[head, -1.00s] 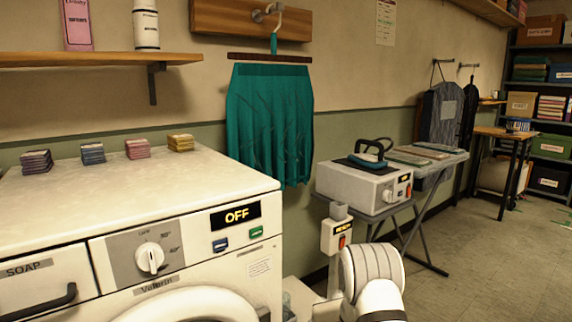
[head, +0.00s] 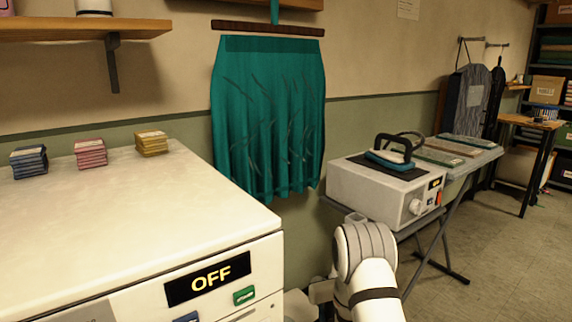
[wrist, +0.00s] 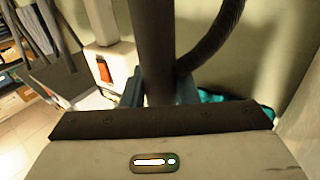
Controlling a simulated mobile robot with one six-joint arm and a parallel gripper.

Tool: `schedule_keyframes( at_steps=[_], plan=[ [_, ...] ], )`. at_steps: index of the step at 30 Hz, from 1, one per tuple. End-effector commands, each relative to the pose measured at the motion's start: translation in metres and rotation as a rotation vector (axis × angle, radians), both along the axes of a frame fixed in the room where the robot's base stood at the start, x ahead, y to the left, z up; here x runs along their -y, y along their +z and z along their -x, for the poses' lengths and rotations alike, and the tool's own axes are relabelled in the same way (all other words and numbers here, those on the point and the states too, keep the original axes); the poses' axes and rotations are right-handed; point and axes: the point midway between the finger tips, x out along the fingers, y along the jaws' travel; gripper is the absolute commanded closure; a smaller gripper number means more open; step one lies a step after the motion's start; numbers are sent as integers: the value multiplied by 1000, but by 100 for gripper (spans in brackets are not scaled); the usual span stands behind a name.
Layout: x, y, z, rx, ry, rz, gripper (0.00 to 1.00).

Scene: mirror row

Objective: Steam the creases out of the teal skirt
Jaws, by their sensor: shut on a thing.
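The teal skirt (head: 268,120) hangs from a dark hanger bar (head: 268,28) on the wall, with dark crease lines over its middle and lower part. Bits of teal, probably its hem, show in the wrist view (wrist: 208,96). My gripper (wrist: 161,88) is shut on a dark upright wand (wrist: 156,45), apparently the steamer's, with a ribbed black hose (wrist: 215,40) beside it. The wand's head is out of view. In the head view my arm hides the gripper.
A white washer (head: 130,220) reading OFF stands left, with several small cloth stacks (head: 91,153) on top. A pressing iron (head: 392,152) sits on a grey box (head: 380,190) right of the skirt, on an ironing board (head: 470,155). A shelf (head: 70,29) juts out upper left. Floor is clear at right.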

Motion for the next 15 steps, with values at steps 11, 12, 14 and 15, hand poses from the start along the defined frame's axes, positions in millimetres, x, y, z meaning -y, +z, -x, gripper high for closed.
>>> schedule_keyframes(
  at_steps=[11,12,14,15],
  plan=[
    [-8,47,-22,11,29,0,100],
    [-13,64,-30,11,45,0,100],
    [-23,95,-43,15,73,1,100],
    [-29,116,-52,15,91,2,100]
  ],
)
